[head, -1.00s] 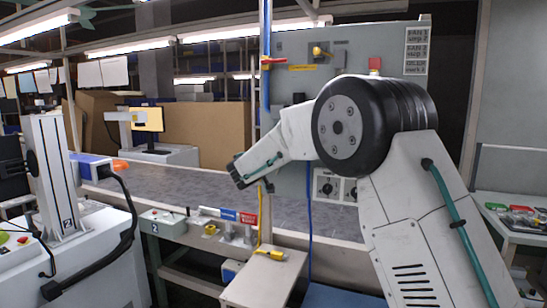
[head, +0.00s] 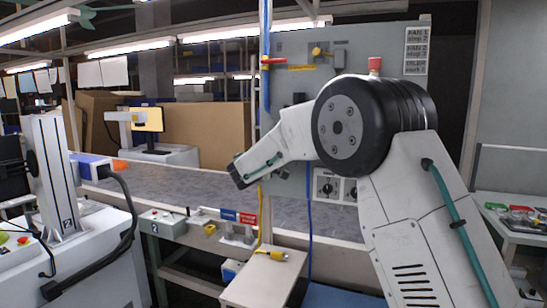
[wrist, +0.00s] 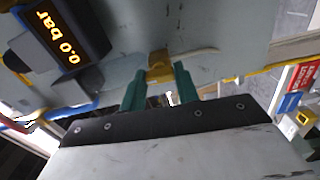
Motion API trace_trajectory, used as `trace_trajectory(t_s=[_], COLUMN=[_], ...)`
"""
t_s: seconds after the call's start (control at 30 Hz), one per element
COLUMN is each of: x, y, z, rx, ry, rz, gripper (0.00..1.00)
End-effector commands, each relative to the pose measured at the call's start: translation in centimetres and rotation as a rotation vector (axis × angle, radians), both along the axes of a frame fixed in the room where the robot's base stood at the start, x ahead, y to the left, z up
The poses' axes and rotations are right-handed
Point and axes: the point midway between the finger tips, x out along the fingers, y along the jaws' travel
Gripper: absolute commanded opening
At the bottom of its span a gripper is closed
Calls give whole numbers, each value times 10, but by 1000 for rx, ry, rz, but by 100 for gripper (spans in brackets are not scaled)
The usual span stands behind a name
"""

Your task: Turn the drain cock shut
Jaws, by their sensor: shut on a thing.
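The drain cock (wrist: 159,66) shows in the wrist view as a small brass-yellow piece against the pale panel. My gripper (wrist: 160,84) has its two green fingers closed on either side of it and is shut on it. The fingers cover part of the cock, so its exact angle is hard to tell. A dark pressure display (wrist: 62,40) beside it reads 0.0 bar. In the head view my forearm reaches down and left in front of the panel, and I cannot make out the cock or my fingertips there.
The grey panel (head: 390,60) carries a blue pipe with a red-handled valve (head: 268,62) and a yellow handle (head: 319,52). A conveyor bed (head: 180,184) runs behind. A red sign (wrist: 303,76) and a yellow hose (wrist: 262,70) are close on the right in the wrist view.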

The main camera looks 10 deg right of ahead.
Motion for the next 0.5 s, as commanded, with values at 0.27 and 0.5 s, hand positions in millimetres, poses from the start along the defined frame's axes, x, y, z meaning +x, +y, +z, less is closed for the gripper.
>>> trace_trajectory(t_s=[0.27,0.5], x=[0,0], y=[0,0], z=[-1,-1], rx=[-60,-70], ry=[46,53], rz=[0,0], gripper=[8,8])
